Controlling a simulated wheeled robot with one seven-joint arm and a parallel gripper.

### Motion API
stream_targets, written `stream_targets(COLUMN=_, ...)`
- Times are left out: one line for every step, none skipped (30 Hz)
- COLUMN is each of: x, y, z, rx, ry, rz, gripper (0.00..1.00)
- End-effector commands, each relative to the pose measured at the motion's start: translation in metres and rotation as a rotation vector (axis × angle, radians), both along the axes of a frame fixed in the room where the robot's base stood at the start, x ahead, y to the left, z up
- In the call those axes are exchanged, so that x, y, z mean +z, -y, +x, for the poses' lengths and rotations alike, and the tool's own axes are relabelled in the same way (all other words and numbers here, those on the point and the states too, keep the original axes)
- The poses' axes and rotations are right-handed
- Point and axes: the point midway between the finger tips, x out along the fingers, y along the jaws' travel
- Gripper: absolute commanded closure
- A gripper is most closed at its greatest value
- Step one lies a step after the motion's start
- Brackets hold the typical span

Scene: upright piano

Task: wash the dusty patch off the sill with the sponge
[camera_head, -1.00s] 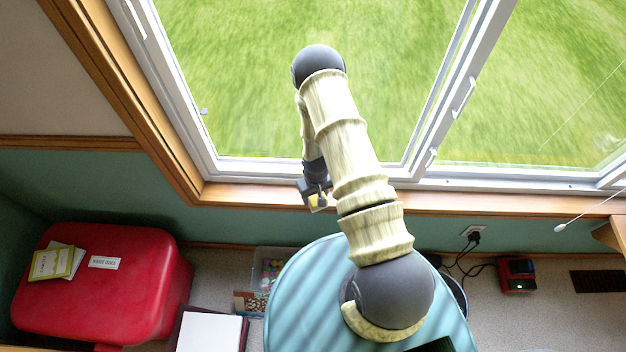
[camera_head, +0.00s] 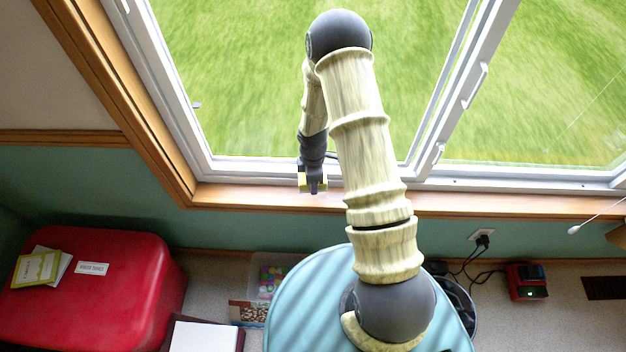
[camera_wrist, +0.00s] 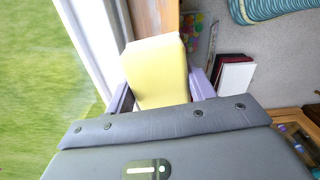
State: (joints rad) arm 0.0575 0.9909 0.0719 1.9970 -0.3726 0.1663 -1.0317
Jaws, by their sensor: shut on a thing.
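My gripper (camera_head: 312,186) is at the wooden window sill (camera_head: 250,196), near its left part. It is shut on a yellow sponge (camera_wrist: 155,72), which fills the space between the fingers in the wrist view. In the head view a bit of the sponge (camera_head: 303,182) shows beside the dark fingers. The sponge is at or just above the sill; I cannot tell if it touches. I cannot make out the dusty patch in either view; the gripper and arm hide part of the sill.
The white window frame (camera_head: 240,168) stands right behind the sill. Below are a red case (camera_head: 100,300) with booklets, a clear bin (camera_head: 270,275) of colourful pieces, and a red charger (camera_head: 525,282) with cables. The sill's right stretch (camera_head: 500,205) looks clear.

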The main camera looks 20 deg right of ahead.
Motion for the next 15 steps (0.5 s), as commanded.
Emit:
stream_targets(x=0.000, y=0.000, z=0.000, rx=0.001, ry=0.000, rz=0.000, gripper=0.64)
stream_targets(x=0.000, y=0.000, z=0.000, rx=0.000, ry=0.000, rz=0.000, gripper=0.64)
stream_targets(x=0.000, y=0.000, z=0.000, rx=-0.001, ry=0.000, rz=0.000, gripper=0.64)
stream_targets(x=0.000, y=0.000, z=0.000, rx=-0.001, ry=0.000, rz=0.000, gripper=0.64)
stream_targets(x=0.000, y=0.000, z=0.000, rx=-0.001, ry=0.000, rz=0.000, gripper=0.64)
stream_targets(x=0.000, y=0.000, z=0.000, rx=-0.001, ry=0.000, rz=0.000, gripper=0.64)
stream_targets(x=0.000, y=0.000, z=0.000, rx=-0.002, ry=0.000, rz=0.000, gripper=0.64)
stream_targets(x=-0.001, y=0.000, z=0.000, rx=-0.002, ry=0.000, rz=0.000, gripper=0.64)
stream_targets(x=-0.002, y=0.000, z=0.000, rx=-0.002, ry=0.000, rz=0.000, gripper=0.64)
stream_targets(x=-0.003, y=0.000, z=0.000, rx=-0.002, ry=0.000, rz=0.000, gripper=0.64)
stream_targets(x=-0.004, y=0.000, z=0.000, rx=-0.002, ry=0.000, rz=0.000, gripper=0.64)
stream_targets(x=-0.006, y=0.000, z=0.000, rx=-0.003, ry=0.000, rz=0.000, gripper=0.64)
stream_targets(x=-0.008, y=0.000, z=0.000, rx=-0.003, ry=0.000, rz=0.001, gripper=0.64)
stream_targets(x=-0.011, y=0.000, z=0.000, rx=-0.003, ry=0.000, rz=0.001, gripper=0.64)
stream_targets(x=-0.014, y=0.000, z=0.000, rx=-0.003, ry=0.000, rz=0.001, gripper=0.64)
